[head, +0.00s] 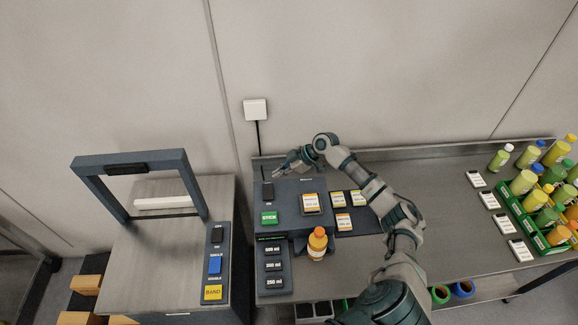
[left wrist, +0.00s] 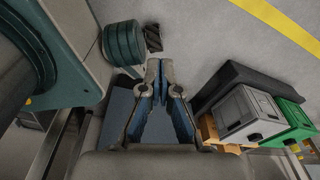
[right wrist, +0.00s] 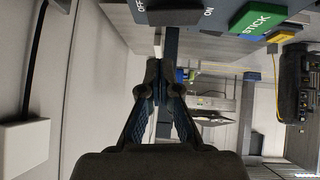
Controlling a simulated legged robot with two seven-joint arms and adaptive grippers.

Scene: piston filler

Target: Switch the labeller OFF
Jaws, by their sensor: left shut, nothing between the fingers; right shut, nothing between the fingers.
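The labeller (head: 285,222) is a dark blue-grey box on the bench, with a black rocker switch (head: 267,190) at its back left and a green STICK button (head: 269,217) in front of it. In the right wrist view the black switch (right wrist: 172,14) is at the top edge, between OFF and ON lettering, with the green STICK button (right wrist: 258,18) to its right. Which side is pressed cannot be told. My right gripper (head: 277,175) is shut and empty, just behind the switch; contact cannot be told. My left gripper (left wrist: 160,68) is shut and empty, away from the bench.
An orange-capped bottle (head: 317,243) stands before the labeller, beside a panel of volume buttons (head: 273,267). Label cards (head: 344,222) lie to the right. A banding machine (head: 160,250) stands left. A green crate (head: 536,226) of bottles is far right. A white wall box (head: 255,109) hangs behind.

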